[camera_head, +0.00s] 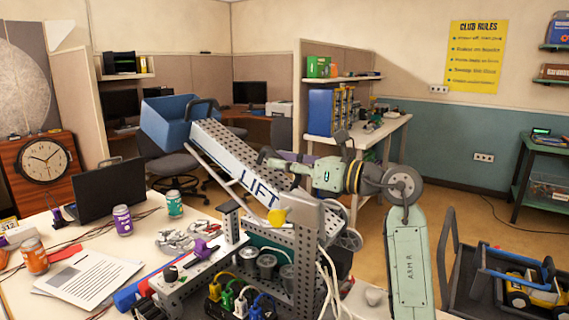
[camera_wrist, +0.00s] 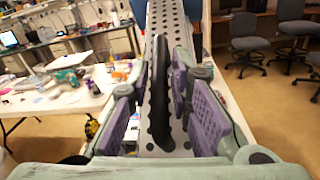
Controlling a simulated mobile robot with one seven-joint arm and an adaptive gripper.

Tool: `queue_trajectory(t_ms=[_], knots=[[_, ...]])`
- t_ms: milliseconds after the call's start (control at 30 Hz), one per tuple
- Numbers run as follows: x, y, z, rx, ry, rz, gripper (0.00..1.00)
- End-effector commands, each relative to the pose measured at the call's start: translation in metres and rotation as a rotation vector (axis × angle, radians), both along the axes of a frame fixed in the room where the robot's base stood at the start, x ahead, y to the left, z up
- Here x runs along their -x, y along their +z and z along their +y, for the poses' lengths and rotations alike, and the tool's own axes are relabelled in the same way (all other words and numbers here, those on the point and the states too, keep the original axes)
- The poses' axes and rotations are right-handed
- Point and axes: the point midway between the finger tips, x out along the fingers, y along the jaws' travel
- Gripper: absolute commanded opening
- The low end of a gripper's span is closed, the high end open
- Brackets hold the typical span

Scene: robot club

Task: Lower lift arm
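The lift arm (camera_head: 235,158) is a grey perforated beam with a white side marked LIFT. It is raised, sloping up to the left from a grey perforated frame (camera_head: 305,262), with a blue bin (camera_head: 166,125) at its upper end. A black curved handle (camera_head: 203,104) shows near that end. My gripper (camera_head: 268,158) is in front of the beam in the head view. In the wrist view, my gripper (camera_wrist: 168,85) has its purple-padded fingers apart, on either side of a black curved bar (camera_wrist: 159,100) before the perforated beam (camera_wrist: 172,25). Contact with the bar cannot be told.
The table holds a laptop (camera_head: 109,190), cans (camera_head: 123,220), papers (camera_head: 90,277), cables and a power strip with coloured plugs (camera_head: 240,300). A black cart (camera_head: 470,280) with a toy truck (camera_head: 530,287) stands at right. Office chairs (camera_head: 172,165) stand behind the table.

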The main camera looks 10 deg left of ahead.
Motion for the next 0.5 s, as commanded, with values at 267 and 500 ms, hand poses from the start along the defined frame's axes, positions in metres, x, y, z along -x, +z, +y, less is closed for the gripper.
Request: queue_trajectory(t_ms=[267, 500], knots=[[0.0, 0.0002, -0.0001, 0.0, 0.0, 0.0, 0.0], [-0.0001, 0.0002, -0.0002, 0.0, 0.0, 0.0, 0.0]])
